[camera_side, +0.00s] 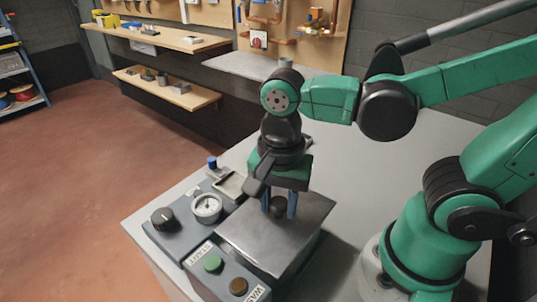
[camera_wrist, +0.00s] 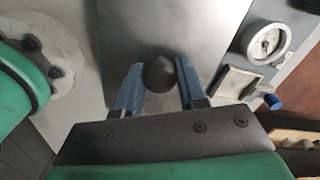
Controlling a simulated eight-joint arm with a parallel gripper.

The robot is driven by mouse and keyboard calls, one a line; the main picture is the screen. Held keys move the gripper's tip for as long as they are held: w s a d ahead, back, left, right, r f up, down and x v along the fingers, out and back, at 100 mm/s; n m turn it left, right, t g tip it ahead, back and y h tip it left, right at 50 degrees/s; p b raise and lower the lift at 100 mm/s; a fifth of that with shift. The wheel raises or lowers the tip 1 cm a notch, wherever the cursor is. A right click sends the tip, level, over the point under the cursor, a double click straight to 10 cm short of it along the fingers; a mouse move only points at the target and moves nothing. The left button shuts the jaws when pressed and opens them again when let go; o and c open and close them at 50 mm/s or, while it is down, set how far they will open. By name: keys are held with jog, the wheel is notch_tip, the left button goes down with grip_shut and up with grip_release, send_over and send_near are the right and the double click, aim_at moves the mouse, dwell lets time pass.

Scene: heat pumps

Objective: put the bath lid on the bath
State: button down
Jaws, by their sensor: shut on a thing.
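The bath lid (camera_side: 262,241) is a flat grey metal plate with a round black knob (camera_side: 278,203). My gripper (camera_side: 279,208) points straight down and its blue fingers are shut on the knob, one on each side. In the wrist view the lid (camera_wrist: 172,28) fills the upper middle, and my gripper (camera_wrist: 160,80) has the dark knob (camera_wrist: 159,72) between its fingers. The lid looks level over the bath (camera_side: 303,264), a grey box whose side shows below the plate's right edge. The bath's opening is hidden. I cannot tell whether the lid touches the rim.
A control box with a green button (camera_side: 213,262) and a brown button (camera_side: 238,286) stands in front. A black dial (camera_side: 163,218), a round gauge (camera_side: 207,207), a small tray (camera_side: 231,186) and a blue-capped part (camera_side: 212,162) are to the left. The table (camera_side: 390,160) is clear behind.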

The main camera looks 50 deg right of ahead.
aim_at(279, 201)
jog(key=shift+f, duration=0.6)
jog(key=shift+c, duration=2.1)
grip_release()
jog(key=shift+r, duration=2.8)
